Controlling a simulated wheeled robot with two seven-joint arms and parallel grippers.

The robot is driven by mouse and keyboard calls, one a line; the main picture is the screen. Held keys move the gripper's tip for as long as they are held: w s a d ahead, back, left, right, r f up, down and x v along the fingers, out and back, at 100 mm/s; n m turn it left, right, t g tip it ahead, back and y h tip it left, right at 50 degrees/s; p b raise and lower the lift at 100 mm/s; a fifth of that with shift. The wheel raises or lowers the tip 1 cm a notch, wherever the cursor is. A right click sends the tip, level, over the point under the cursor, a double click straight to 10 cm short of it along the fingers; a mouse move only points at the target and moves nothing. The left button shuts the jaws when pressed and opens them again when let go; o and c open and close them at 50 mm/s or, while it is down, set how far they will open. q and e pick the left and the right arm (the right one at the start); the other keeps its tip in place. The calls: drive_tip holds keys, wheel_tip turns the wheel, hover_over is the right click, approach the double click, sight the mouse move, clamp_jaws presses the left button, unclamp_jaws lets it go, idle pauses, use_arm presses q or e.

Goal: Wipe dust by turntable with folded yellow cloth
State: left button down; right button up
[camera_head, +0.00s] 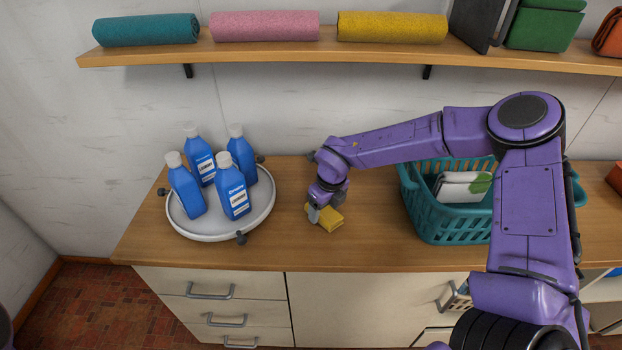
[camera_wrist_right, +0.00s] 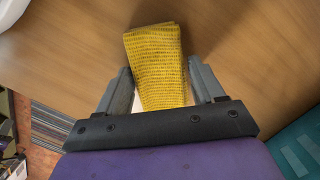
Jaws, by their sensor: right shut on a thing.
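A folded yellow cloth (camera_head: 330,220) is at my right gripper (camera_head: 314,213), over the wooden counter to the right of the turntable. In the right wrist view the cloth (camera_wrist_right: 155,62) sits between the two grey fingers of the right gripper (camera_wrist_right: 158,92), which is shut on it. The white round turntable (camera_head: 212,230) stands at the left of the counter and carries several blue bottles (camera_head: 233,186) with white caps. Its rim also shows at the top left of the wrist view (camera_wrist_right: 10,12). I cannot make out the dust. My left gripper is not in view.
A teal basket (camera_head: 445,222) with white and green items stands on the counter (camera_head: 290,250) to the right, behind my arm. Dark small knobs sit around the turntable's edge. A wall shelf (camera_head: 310,52) with rolled towels runs above. Counter between turntable and cloth is clear.

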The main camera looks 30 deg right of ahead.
wheel_tip(320, 180, up, 5)
drive_tip(key=p, duration=0.3)
drive_tip(key=shift+p, duration=0.3)
wheel_tip(320, 180, up, 2)
drive_tip(key=shift+w+r+p, duration=0.1)
drive_tip(key=shift+p, duration=0.85)
drive_tip(key=shift+r+p, duration=0.45)
drive_tip(key=shift+r, duration=0.05)
drive_tip(key=shift+f, duration=0.1)
